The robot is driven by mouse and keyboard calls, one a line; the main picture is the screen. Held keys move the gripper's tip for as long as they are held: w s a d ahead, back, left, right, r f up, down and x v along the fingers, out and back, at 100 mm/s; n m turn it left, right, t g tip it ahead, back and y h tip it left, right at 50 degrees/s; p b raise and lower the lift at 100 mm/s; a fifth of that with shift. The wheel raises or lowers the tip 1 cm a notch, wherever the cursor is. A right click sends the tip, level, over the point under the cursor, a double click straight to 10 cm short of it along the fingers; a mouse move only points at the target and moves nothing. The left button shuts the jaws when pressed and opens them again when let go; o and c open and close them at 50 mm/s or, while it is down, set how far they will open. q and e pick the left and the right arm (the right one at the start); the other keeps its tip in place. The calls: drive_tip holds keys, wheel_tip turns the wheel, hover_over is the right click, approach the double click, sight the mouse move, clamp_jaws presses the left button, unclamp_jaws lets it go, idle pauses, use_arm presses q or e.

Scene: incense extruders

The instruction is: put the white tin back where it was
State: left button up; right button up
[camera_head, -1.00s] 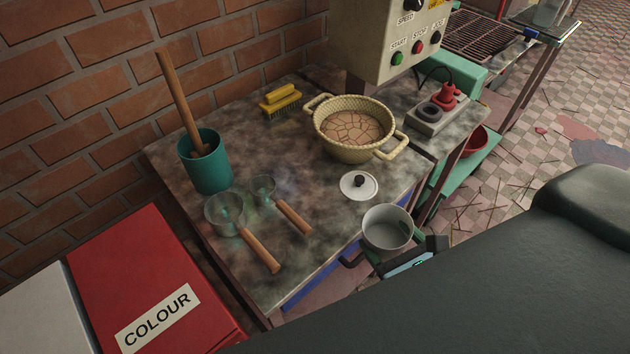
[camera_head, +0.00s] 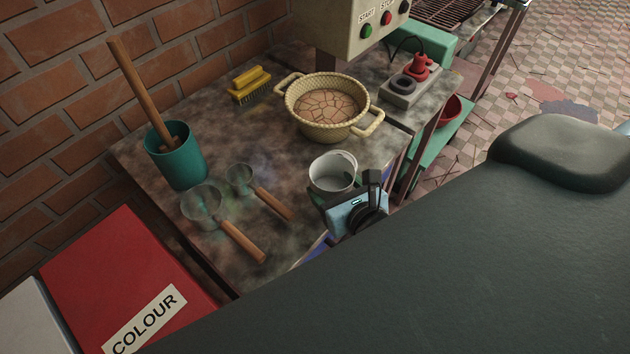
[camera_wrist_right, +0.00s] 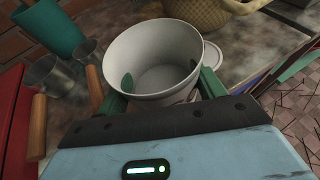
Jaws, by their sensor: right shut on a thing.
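The white tin (camera_head: 333,172) is an open, empty pot, upright over the near right part of the stained worktop (camera_head: 290,235). My right gripper (camera_head: 336,190) is shut on the tin, with green fingers on either side of it; the tin also shows in the right wrist view (camera_wrist_right: 150,50). A white lid (camera_wrist_right: 212,56) lies on the worktop just beyond the tin in the wrist view; the tin hides it in the head view. I cannot tell whether the tin touches the worktop. My left gripper is in neither view.
A cream two-handled basket (camera_head: 327,110) stands behind the tin. Two wooden-handled scoops (camera_head: 225,225) (camera_head: 258,190) and a teal pot (camera_head: 183,160) with a wooden pestle lie left. A yellow brush (camera_head: 250,85) and a socket block (camera_head: 410,90) are farther back.

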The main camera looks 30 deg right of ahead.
sight(317, 177)
drive_tip(key=w, duration=0.1)
drive_tip(key=w+a, duration=0.1)
drive_tip(key=w, duration=0.2)
drive_tip(key=shift+w+a+f, duration=0.2)
drive_tip(key=shift+w+f, duration=0.05)
drive_tip(key=shift+w+a, duration=0.1)
drive_tip(key=shift+w, duration=0.35)
drive_tip(key=shift+f, duration=1.75)
drive_tip(key=shift+f, duration=0.2)
drive_tip(key=o, duration=1.1)
drive_tip(key=shift+c, duration=0.2)
drive_tip(key=shift+r, duration=0.15)
